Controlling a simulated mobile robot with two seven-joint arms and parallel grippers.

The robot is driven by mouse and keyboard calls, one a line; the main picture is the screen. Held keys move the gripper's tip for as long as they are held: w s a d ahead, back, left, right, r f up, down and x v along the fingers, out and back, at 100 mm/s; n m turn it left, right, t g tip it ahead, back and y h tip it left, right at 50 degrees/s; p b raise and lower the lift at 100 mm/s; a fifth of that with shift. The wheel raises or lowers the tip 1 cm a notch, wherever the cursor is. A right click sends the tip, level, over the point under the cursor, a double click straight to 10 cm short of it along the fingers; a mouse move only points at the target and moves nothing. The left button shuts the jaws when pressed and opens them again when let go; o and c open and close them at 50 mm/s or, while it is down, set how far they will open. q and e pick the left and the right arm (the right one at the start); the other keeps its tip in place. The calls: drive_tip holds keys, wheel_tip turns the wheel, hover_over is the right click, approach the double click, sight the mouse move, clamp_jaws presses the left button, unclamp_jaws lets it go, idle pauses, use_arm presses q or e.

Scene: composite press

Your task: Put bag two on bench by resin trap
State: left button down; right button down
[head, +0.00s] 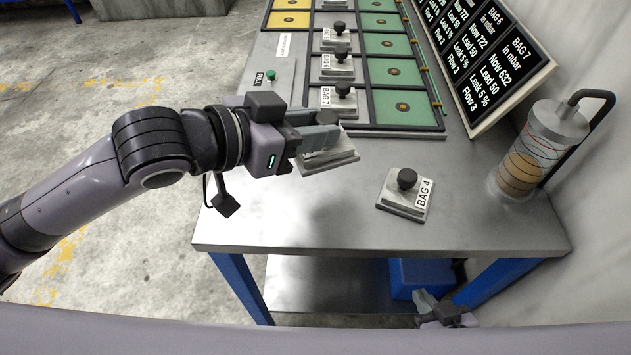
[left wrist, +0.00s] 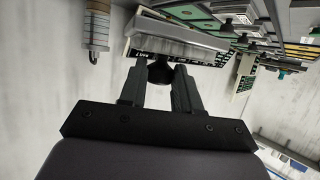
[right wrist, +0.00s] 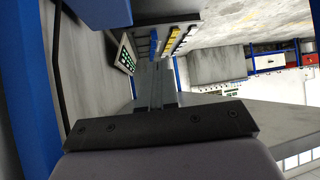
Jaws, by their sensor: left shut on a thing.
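My left gripper (head: 322,132) is shut on the black knob (left wrist: 160,72) of a light grey block (head: 330,160) and holds it over the bench (head: 310,222), left of the middle. The block's label is not readable in the head view; in the left wrist view (left wrist: 180,45) it is too small to read, so I cannot tell its number. The resin trap (head: 525,155), a clear cylinder with amber at the bottom and a grey lid, stands at the bench's right edge. It also shows in the left wrist view (left wrist: 96,28). My right gripper (head: 440,308) is low, beyond the bench's front edge, its fingers together and empty.
The BAG 4 block (head: 405,192) sits on the bench between the held block and the resin trap. A tray (head: 397,128) with green and yellow cells and several knobbed blocks lies behind. A slanted readout board (head: 490,60) stands at right. The bench front is clear.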

use_arm(q)
wheel_tip(320, 180, down, 7)
drive_tip(key=shift+r+b, duration=0.15)
drive_tip(key=shift+b, duration=0.35)
wheel_tip(320, 180, down, 5)
drive_tip(key=shift+r+b, duration=0.2)
drive_tip(key=shift+b, duration=0.25)
drive_tip(key=c, duration=0.8)
unclamp_jaws()
drive_tip(key=shift+f, duration=0.1)
drive_tip(key=shift+r, duration=0.2)
drive_tip(key=v, duration=1.2)
drive_tip(key=shift+s+p, duration=0.1)
drive_tip(key=shift+p, duration=0.3)
drive_tip(key=shift+f, duration=0.1)
